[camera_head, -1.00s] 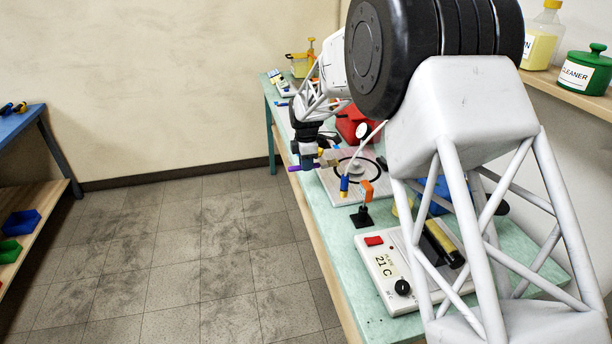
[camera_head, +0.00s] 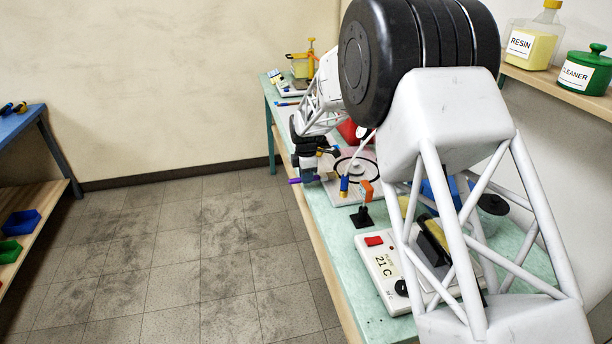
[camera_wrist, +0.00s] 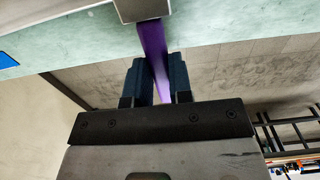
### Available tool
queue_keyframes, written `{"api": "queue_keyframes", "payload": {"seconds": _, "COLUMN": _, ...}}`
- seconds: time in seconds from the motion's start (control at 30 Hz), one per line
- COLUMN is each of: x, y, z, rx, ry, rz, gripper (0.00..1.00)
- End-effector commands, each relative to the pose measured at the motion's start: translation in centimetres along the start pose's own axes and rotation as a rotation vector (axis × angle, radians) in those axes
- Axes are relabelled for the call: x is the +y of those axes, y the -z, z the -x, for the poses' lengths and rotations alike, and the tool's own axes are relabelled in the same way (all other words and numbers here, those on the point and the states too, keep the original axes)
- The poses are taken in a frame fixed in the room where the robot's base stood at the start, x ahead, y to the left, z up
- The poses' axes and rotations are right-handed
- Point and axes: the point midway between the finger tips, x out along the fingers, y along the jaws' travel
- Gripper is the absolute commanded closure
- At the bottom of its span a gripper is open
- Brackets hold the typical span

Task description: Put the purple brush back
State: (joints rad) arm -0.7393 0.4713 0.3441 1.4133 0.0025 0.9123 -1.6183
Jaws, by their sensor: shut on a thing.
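The purple brush shows in the wrist view (camera_wrist: 152,42) as a purple handle between the two dark blue fingers of my gripper (camera_wrist: 158,75). The gripper is shut on the handle. The handle runs up to a grey metal-looking part at the top edge, cut off by the frame. In the head view, the purple handle end (camera_head: 294,181) sticks out to the left of my gripper (camera_head: 309,175), near the front edge of the green bench (camera_head: 335,240). The brush's other end is small and partly hidden there.
A white plate with a black ring (camera_head: 358,168) lies right of the gripper. A small black stand with an orange part (camera_head: 363,216) and a white heater box reading 21 C (camera_head: 381,262) are nearer. A red thing (camera_head: 348,131) stands behind. Floor left of the bench is clear.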

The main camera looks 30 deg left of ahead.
Motion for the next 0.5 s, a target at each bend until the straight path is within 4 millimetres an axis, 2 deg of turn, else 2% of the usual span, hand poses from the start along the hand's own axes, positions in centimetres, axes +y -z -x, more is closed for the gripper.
{"api": "queue_keyframes", "payload": {"seconds": 0.33, "x": 0.0, "y": 0.0, "z": -0.74, "rx": 0.0, "ry": 0.0, "rz": 0.0, "gripper": 1.0}}
{"api": "queue_keyframes", "payload": {"seconds": 0.37, "x": 0.0, "y": 0.0, "z": -0.77, "rx": 0.0, "ry": 0.0, "rz": 0.0, "gripper": 0.78}}
{"api": "queue_keyframes", "payload": {"seconds": 0.5, "x": 0.0, "y": 0.0, "z": -0.74, "rx": 0.0, "ry": 0.0, "rz": 0.0, "gripper": 0.57}}
